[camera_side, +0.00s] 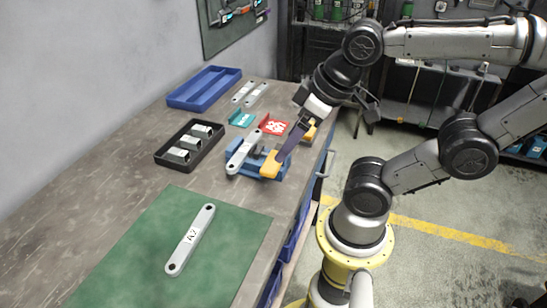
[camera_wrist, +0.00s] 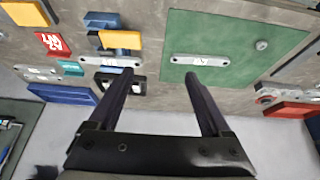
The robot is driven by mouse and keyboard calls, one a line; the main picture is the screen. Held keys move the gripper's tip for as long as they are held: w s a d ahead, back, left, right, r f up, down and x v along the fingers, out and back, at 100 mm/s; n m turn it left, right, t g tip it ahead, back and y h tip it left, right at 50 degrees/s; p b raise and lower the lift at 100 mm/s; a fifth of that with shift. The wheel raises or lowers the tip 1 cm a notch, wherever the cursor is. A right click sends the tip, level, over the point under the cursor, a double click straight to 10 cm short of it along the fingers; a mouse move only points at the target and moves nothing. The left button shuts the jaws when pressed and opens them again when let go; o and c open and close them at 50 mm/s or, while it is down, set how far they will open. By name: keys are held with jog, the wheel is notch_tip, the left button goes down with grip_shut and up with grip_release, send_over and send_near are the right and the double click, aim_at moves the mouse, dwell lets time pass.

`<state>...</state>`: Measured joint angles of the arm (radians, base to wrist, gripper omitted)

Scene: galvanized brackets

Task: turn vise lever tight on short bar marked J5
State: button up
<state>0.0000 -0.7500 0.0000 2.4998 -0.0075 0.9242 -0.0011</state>
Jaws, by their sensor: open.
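A blue vise (camera_side: 270,176) stands on the bench beside the green mat, with a pale metal bar (camera_side: 243,152) lying at it; the bar's mark is not readable. An orange block (camera_side: 270,164), which looks like the lever's grip, is at the vise's near side. In the wrist view the vise (camera_wrist: 103,20), orange block (camera_wrist: 121,40) and bar (camera_wrist: 113,61) are left of centre. My gripper (camera_wrist: 160,73) is open and empty. A longer-looking bar marked A2 (camera_side: 190,238) lies on the mat.
A black tray (camera_side: 160,155) with several metal pieces, a blue tray (camera_side: 205,88), a teal holder (camera_side: 241,119), a red one (camera_side: 274,127) and two bars (camera_side: 250,93) stand around the vise. Another orange piece (camera_side: 311,132) is near the bench edge. The green mat (camera_side: 120,250) is mostly clear.

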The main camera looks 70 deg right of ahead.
jog(key=w+d+f+n+g+h, duration=0.3)
jog(key=d+f+n+g+h, duration=0.2)
jog(key=n+g+h, duration=0.35)
jog(key=w+a+f+n+t+h, duration=0.1)
jog(key=a+f+n+h, duration=0.1)
jog(key=f+n+h, duration=0.1)
jog(key=w+a+f+n+t+h, duration=0.1)
jog(key=a+f+n+h, duration=0.2)
jog(key=f, duration=0.1)
jog(key=w+a+f+n+t+h, duration=0.1)
jog(key=w+a+f+n+h, duration=0.1)
jog(key=f+n+h, duration=0.1)
jog(key=shift+a+f+n+t+h, duration=0.25)
jog(key=shift+a+f+n+t, duration=0.1)
jog(key=shift+f+n, duration=0.1)
jog(key=d, duration=1.3)
jog(key=shift+w+d, duration=0.2)
jog(key=shift+d, duration=0.2)
jog(key=shift+c, duration=0.3)
grip_shut()
